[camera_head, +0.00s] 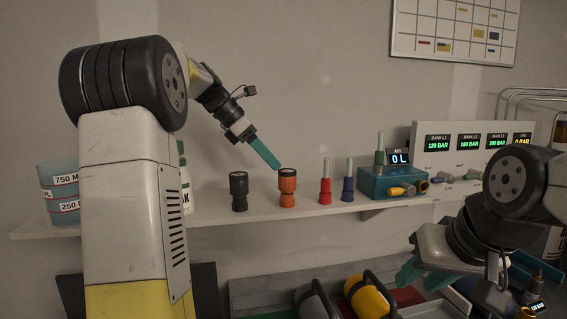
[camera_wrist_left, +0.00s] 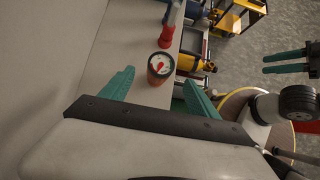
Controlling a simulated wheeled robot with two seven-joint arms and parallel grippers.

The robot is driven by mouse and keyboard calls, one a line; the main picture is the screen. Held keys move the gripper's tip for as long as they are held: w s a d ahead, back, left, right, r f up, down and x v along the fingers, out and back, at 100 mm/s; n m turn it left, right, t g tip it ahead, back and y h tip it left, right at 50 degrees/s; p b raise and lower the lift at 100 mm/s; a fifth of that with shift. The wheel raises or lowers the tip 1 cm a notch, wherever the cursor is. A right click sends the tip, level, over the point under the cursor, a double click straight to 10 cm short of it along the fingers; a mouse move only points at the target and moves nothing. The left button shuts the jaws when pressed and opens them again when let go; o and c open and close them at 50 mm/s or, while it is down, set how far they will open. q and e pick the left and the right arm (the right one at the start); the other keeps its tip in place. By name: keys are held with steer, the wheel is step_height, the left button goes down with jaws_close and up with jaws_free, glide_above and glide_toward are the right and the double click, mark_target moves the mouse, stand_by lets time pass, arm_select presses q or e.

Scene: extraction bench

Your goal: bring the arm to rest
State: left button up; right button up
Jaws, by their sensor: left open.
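My left gripper (camera_head: 277,166) reaches in from the left above the shelf, its teal fingers pointing down and right. In the left wrist view its two fingers (camera_wrist_left: 160,88) stand apart with nothing between them. An orange-and-black gauge (camera_head: 287,190) stands upright on the shelf just below the fingertips; its round dial face (camera_wrist_left: 160,66) shows beyond the fingers in the wrist view. My right gripper (camera_head: 420,276) is low at the right, partly hidden by its own arm. In the left wrist view its teal fingers (camera_wrist_left: 288,62) appear apart and empty.
The shelf (camera_head: 226,216) carries a black gauge (camera_head: 239,190), a red fitting (camera_head: 325,186), a blue fitting (camera_head: 348,184) and a teal block (camera_head: 376,184) with a 0 L display. Blue beakers (camera_head: 62,190) stand left. Grey and yellow cylinders (camera_head: 366,298) lie below.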

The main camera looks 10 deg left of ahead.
arm_select(q)
steer(key=s+d+f+m+t+y, duration=0.1)
steer(key=s+f+m, duration=0.3)
steer(key=s+m, duration=0.3)
steer(key=s+d+f+m+t+y, duration=0.1)
steer(key=s+f+m, duration=0.3)
steer(key=s+m, duration=0.4)
steer(key=s+d+f+m+t+y, duration=0.1)
steer(key=s+f+m+y, duration=0.2)
steer(key=s+f+m, duration=0.2)
steer(key=shift+s+m, duration=1.6)
steer(key=shift+s, duration=1.9)
